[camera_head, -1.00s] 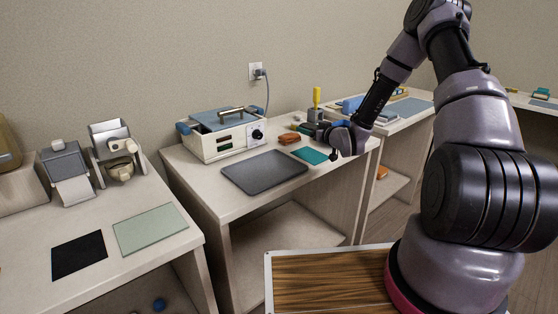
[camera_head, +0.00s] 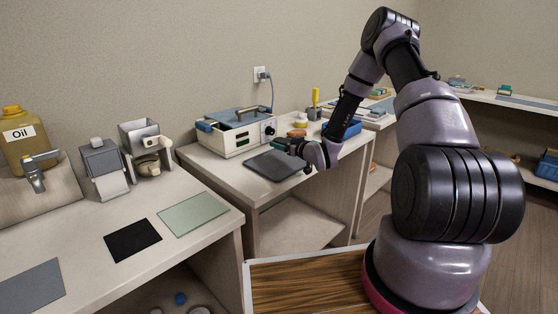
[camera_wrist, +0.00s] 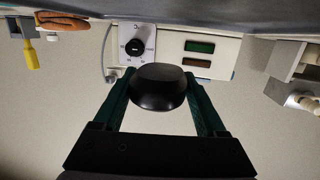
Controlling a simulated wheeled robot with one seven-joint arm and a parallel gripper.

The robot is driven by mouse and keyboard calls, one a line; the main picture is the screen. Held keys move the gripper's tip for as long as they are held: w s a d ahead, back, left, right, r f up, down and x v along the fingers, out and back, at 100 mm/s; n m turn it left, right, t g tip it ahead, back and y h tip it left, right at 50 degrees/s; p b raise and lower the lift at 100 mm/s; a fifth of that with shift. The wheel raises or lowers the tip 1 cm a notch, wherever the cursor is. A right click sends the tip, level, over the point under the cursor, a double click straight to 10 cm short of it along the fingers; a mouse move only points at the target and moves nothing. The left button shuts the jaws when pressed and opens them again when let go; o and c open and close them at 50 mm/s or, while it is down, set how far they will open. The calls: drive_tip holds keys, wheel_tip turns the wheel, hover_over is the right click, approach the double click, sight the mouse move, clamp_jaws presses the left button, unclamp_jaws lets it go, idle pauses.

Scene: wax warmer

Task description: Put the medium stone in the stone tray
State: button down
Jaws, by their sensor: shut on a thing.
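My gripper (camera_wrist: 160,84) has green fingers on both sides of a smooth, dark rounded stone (camera_wrist: 158,92) in the wrist view, and is shut on it. In the head view my gripper (camera_head: 284,145) is at the far edge of a dark grey flat tray or mat (camera_head: 268,166) on the middle counter. It appears to be above the counter. The held stone is too small to make out there. I cannot tell for sure whether the dark grey piece is the stone tray.
The wax warmer (camera_head: 236,132) stands close behind my gripper. A blue bin (camera_head: 343,130) and a yellow-handled tool (camera_head: 315,97) are to the right. The left counter holds a black mat (camera_head: 132,240), a green mat (camera_head: 194,214) and dispensers.

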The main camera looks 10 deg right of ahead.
sight(282, 161)
drive_tip(key=shift+f, duration=2.85)
drive_tip(key=shift+f, duration=0.15)
